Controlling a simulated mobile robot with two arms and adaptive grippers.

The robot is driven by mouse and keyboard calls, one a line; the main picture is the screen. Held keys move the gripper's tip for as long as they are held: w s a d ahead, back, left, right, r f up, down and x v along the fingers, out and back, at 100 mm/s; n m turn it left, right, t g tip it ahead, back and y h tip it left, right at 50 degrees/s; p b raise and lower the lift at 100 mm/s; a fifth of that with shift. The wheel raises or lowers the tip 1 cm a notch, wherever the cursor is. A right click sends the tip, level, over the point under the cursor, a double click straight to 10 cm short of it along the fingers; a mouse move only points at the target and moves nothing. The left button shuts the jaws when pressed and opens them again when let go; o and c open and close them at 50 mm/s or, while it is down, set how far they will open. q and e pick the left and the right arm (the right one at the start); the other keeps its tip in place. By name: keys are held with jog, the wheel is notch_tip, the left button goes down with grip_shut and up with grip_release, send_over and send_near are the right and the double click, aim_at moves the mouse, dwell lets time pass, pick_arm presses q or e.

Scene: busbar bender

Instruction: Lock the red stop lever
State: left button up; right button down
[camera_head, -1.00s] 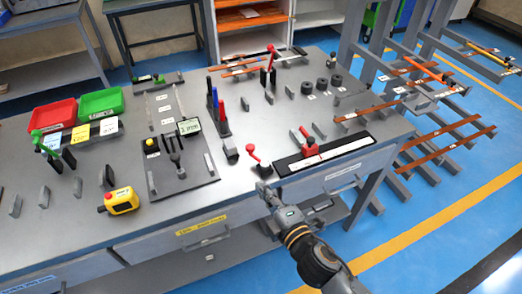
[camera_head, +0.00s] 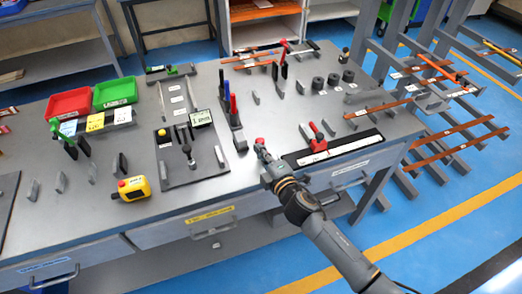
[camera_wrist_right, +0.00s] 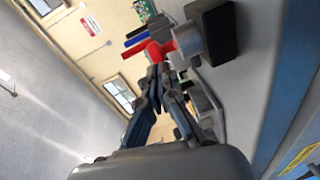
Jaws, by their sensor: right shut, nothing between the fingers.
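A red lever with a round knob (camera_head: 259,141) stands near the table's front edge, left of a black strip with a white scale. My right gripper (camera_head: 262,152) is shut and empty, its tips right at this lever and covering its lower part. In the right wrist view the red lever (camera_wrist_right: 158,50) shows just past the closed fingertips (camera_wrist_right: 155,72), beside a grey mount and a black block (camera_wrist_right: 212,32). I cannot tell whether they touch. Another red lever (camera_head: 317,137) sits on the scale strip (camera_head: 340,148). My left gripper is out of view.
Blue, black and red upright handles (camera_head: 233,106) stand behind the gripper. A black panel (camera_head: 195,165) with levers and a yellow box with a red button (camera_head: 134,188) lie left. A further red lever (camera_head: 283,47) and dark cylinders (camera_head: 333,79) stand at the back.

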jog(key=shift+a+b, duration=0.1)
jog(key=shift+b, duration=0.2)
jog(key=m+h+b, duration=0.1)
jog(key=h+b, duration=0.1)
jog(key=w+m+t+h+b, duration=0.1)
jog(key=m+h+b, duration=0.1)
jog(key=shift+f, duration=0.2)
jog(key=shift+w+r+m+h+b, duration=0.15)
jog(key=shift+m+h+b, duration=0.25)
jog(key=shift+h+b, duration=0.2)
jog(key=shift+w+d+r, duration=0.1)
jog(key=shift+w+d, duration=0.05)
jog(key=shift+d, duration=0.1)
